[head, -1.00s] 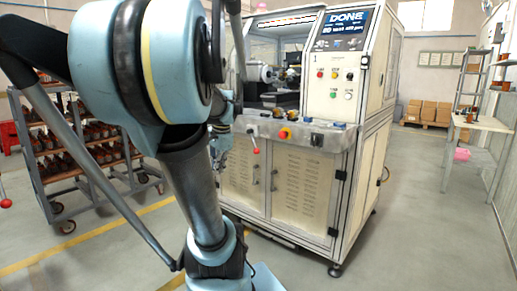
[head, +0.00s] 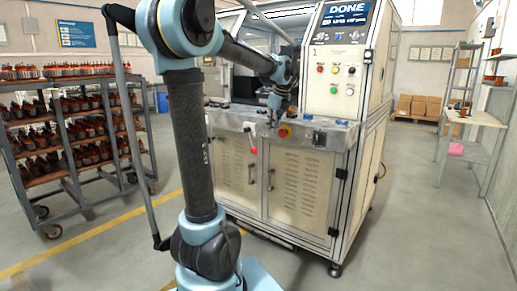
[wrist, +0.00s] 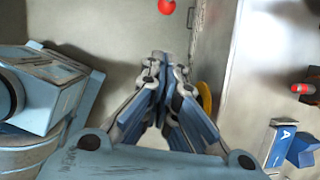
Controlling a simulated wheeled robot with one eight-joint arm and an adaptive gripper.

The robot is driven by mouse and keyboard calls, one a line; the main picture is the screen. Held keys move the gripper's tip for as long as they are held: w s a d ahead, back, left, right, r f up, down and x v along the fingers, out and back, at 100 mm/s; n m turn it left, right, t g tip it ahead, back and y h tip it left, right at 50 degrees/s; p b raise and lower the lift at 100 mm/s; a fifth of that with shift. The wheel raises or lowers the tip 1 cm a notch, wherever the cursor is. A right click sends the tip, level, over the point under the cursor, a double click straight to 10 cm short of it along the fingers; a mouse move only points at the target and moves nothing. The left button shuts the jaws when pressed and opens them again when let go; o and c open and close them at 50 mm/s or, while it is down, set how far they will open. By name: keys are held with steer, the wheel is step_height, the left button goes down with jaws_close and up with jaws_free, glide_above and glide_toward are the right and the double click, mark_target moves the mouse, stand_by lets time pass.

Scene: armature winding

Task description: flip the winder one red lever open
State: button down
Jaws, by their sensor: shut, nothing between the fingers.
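The winder (head: 292,180) is a cream cabinet with a grey front ledge and a screen reading DONE. Its red lever (head: 253,150) hangs down from the ledge front, with a red ball at its lower end. In the wrist view the red ball (wrist: 166,6) shows at the top edge, beyond my fingertips and apart from them. My gripper (head: 272,118) is at the ledge, just above and right of the lever. In the wrist view my gripper (wrist: 163,60) has its fingertips together with nothing between them.
A red emergency button on a yellow base (head: 285,131) sits right beside my gripper. A black switch (head: 319,139) is farther right. A rack of motor parts (head: 70,140) stands at left, a shelf table (head: 470,120) at right. The floor between is clear.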

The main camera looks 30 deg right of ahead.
steer(key=shift+w+f, duration=0.1)
steer(key=shift+f, duration=0.05)
steer(key=w+a+r+x, duration=0.1)
steer(key=w+x, duration=0.1)
steer(key=x, duration=1)
steer(key=shift+w+f, duration=0.3)
steer(key=shift+w, duration=0.1)
steer(key=shift+w+a+f, duration=0.1)
